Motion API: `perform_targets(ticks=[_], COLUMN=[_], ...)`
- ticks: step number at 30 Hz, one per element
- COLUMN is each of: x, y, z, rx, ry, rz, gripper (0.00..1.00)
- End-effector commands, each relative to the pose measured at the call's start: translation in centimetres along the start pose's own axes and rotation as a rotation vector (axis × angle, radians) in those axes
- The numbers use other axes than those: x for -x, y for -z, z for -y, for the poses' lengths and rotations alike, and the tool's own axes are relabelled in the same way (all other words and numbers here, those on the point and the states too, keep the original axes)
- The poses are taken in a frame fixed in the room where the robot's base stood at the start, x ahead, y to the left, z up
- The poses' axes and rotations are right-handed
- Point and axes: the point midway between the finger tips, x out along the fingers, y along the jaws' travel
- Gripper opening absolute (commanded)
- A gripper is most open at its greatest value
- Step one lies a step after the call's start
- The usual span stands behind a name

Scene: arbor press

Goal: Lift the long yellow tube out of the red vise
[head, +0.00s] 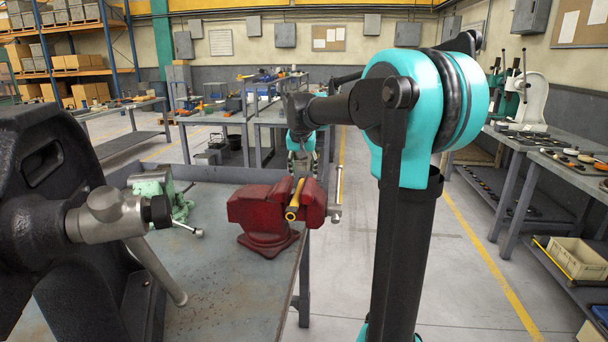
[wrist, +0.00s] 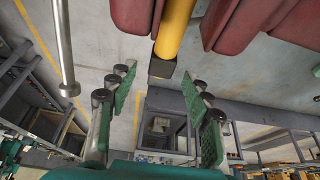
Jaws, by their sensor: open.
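The red vise (head: 268,213) stands at the right end of the workbench. The long yellow tube (head: 294,202) lies tilted between its jaws, its near end sticking out towards me. In the wrist view the tube (wrist: 173,30) runs between the red jaws (wrist: 237,22) and ends in a dark, square-looking tip. My gripper (wrist: 163,82) is open and empty, its green-padded fingers to either side of the line of the tube's end. The fingers do not touch the tube; the gap in depth is hard to judge. In the head view my gripper (head: 302,160) is behind the vise, partly hidden.
The vise's metal handle bar (head: 337,195) stands upright to its right, and shows at left in the wrist view (wrist: 62,45). A pale green vise (head: 160,192) and a large black press (head: 60,215) occupy the bench's left.

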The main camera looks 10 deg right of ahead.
Motion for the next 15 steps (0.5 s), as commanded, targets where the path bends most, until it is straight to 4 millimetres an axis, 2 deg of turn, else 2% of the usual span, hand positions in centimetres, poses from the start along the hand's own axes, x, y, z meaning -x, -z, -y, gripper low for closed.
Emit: perform_targets(ticks=[6, 15], x=[-1.4, -1.5], y=[0.0, 0.0], z=[0.0, 0.0], rx=[0.001, 0.001], ry=[0.0, 0.0], rz=[0.0, 0.0], gripper=[0.5, 0.49])
